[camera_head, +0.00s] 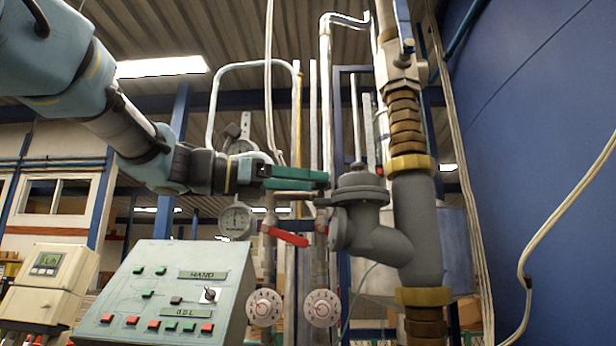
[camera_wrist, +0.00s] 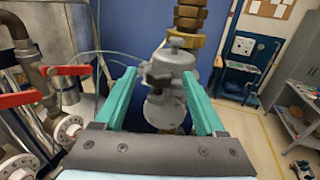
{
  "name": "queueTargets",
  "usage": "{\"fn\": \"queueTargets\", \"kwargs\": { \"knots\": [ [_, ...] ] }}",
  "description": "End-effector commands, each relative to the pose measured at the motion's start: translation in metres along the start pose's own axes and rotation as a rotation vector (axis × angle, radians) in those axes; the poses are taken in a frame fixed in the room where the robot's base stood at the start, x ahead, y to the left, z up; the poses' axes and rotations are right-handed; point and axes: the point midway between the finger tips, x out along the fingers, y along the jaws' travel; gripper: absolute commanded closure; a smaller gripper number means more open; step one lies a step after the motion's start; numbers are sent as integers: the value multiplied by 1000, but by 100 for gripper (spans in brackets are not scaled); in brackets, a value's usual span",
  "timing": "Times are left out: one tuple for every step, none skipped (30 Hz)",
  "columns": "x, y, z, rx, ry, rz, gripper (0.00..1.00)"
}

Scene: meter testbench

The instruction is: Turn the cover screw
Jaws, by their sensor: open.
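A grey meter (camera_head: 368,220) with a domed lid (camera_head: 360,178) is joined to the thick grey pipe at the right of centre. It also shows in the wrist view (camera_wrist: 165,112), straight ahead of my gripper. A dark piece (camera_wrist: 158,75) sticks out of the meter toward me between the fingers; it looks like the cover screw, but its shape is unclear. My gripper (camera_head: 322,181) reaches in from the left, with its green fingertips close to the meter's left side. In the wrist view my gripper (camera_wrist: 160,76) is open, its fingers apart and empty. I cannot tell whether they touch anything.
A red-handled valve (camera_head: 288,238) and a round gauge (camera_head: 237,221) sit below my gripper. Two dials (camera_head: 264,307) are lower down. A control panel (camera_head: 168,295) stands at lower left. The thick pipe (camera_head: 416,225) rises just right of the meter.

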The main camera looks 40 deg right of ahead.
Motion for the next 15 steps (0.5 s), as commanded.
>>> {"fn": "queueTargets", "kwargs": {
  "knots": [
    [2,0,0,0,0,-1,28],
    [3,0,0,0,0,-1,28],
    [4,0,0,0,0,-1,28],
    [4,0,0,0,0,-1,28],
    [4,0,0,0,0,-1,28],
    [4,0,0,0,0,-1,28],
    [4,0,0,0,0,-1,28],
    [4,0,0,0,0,-1,28],
    [4,0,0,0,0,-1,28],
    [4,0,0,0,0,-1,28],
    [4,0,0,0,0,-1,31],
    [4,0,0,0,0,-1,36],
    [4,0,0,0,0,-1,39],
    [4,0,0,0,0,-1,42],
    [4,0,0,0,0,-1,47]
  ]
}}
